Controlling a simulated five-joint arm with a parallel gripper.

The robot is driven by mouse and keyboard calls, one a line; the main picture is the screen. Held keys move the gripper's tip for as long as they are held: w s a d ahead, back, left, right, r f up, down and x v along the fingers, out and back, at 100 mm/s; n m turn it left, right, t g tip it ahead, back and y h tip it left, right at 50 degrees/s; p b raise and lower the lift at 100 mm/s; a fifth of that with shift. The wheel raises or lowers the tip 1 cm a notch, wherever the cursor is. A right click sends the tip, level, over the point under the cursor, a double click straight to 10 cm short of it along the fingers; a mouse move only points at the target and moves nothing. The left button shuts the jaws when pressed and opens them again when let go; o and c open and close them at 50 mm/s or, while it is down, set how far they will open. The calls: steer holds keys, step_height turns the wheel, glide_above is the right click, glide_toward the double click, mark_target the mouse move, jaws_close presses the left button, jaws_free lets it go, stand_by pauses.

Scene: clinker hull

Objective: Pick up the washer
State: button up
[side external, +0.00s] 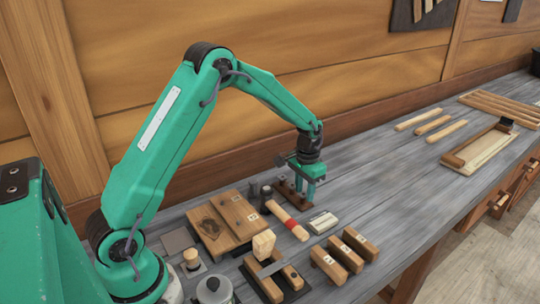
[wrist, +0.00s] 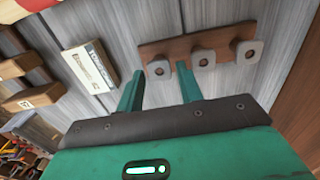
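Several small grey squarish pieces with dark round holes, which look like washers, sit in a row along a brown wooden strip (wrist: 180,46). In the wrist view they are the left washer (wrist: 158,68), the middle one (wrist: 203,57) and the right one (wrist: 248,50). I cannot tell which is the one named. My gripper (wrist: 160,76) is open, with its two green fingers apart and the left washer showing between their tips. Contact is not visible. In the side external view my gripper (side external: 307,184) points down over the strip (side external: 289,191), hiding part of it.
A white labelled box (wrist: 90,72) lies left of the fingers. In the side external view a red-banded wooden handle (side external: 287,220), a wooden board (side external: 227,221) and numbered blocks (side external: 329,265) crowd the near bench. Bare bench (side external: 400,165) lies to the right.

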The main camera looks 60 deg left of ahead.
steer(key=shift+c, duration=0.5)
steer(key=c, duration=0.6)
steer(key=shift+c, duration=0.2)
steer(key=shift+r, duration=0.1)
steer(key=shift+r, duration=0.85)
steer(key=r, duration=0.1)
steer(key=d+r, duration=0.1)
steer(key=r, duration=0.1)
steer(key=shift+s+r, duration=0.15)
steer(key=shift+r, duration=0.05)
steer(key=s+d+r, duration=0.4)
steer(key=d+r, duration=0.2)
steer(key=d, duration=0.3)
steer(key=shift+s+d+r, duration=0.15)
steer(key=shift+s+d, duration=0.05)
steer(key=shift+d, duration=0.15)
steer(key=shift+a, duration=0.1)
